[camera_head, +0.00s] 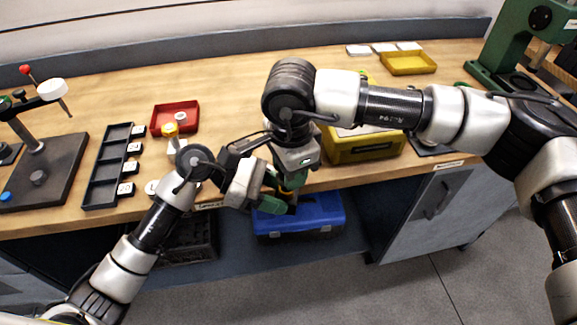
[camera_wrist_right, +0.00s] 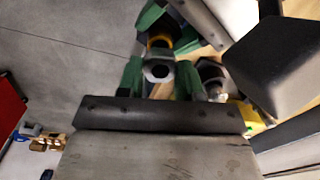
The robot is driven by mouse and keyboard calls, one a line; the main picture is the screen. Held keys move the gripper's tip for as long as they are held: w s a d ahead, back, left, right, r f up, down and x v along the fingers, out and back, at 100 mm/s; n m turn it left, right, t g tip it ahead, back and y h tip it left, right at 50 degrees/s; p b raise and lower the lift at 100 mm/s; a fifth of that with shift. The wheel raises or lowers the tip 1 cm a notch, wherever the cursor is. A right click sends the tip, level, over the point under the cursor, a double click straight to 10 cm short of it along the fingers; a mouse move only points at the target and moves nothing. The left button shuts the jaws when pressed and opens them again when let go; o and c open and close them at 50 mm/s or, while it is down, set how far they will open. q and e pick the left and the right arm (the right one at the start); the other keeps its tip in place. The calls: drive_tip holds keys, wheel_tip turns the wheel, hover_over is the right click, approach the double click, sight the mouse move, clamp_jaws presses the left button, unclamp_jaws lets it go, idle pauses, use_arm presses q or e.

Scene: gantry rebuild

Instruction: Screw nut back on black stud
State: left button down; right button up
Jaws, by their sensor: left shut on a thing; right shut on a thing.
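My right gripper (camera_head: 290,179) points down at the table's front edge. In the right wrist view its green fingers (camera_wrist_right: 158,78) are shut on a grey metal nut (camera_wrist_right: 158,71) with a dark round hole. My left gripper (camera_head: 277,194) comes in from the left, close beside and just below the right one, with green fingers. It is shut on a part mostly hidden by the fingers. An orange-yellow ring (camera_wrist_right: 160,42) shows just beyond the nut, near another green finger. I cannot make out the black stud or whether the nut touches it.
A black slotted tray (camera_head: 96,181), a red tray (camera_head: 186,109) and a dark fixture plate (camera_head: 55,165) are on the left. A yellow box (camera_head: 365,149) stands right of the grippers. A blue box (camera_head: 318,216) is below. The back middle of the table (camera_head: 225,85) is clear.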

drive_tip(key=m, duration=0.5)
drive_tip(key=shift+w+a+r+m, duration=0.1)
drive_tip(key=shift+a+m, duration=0.15)
drive_tip(key=shift+m, duration=0.05)
drive_tip(key=m, duration=0.8)
drive_tip(key=shift+w, duration=0.1)
drive_tip(key=m, duration=0.5)
drive_tip(key=shift+d+m+g, duration=0.15)
drive_tip(key=shift+m+g, duration=0.15)
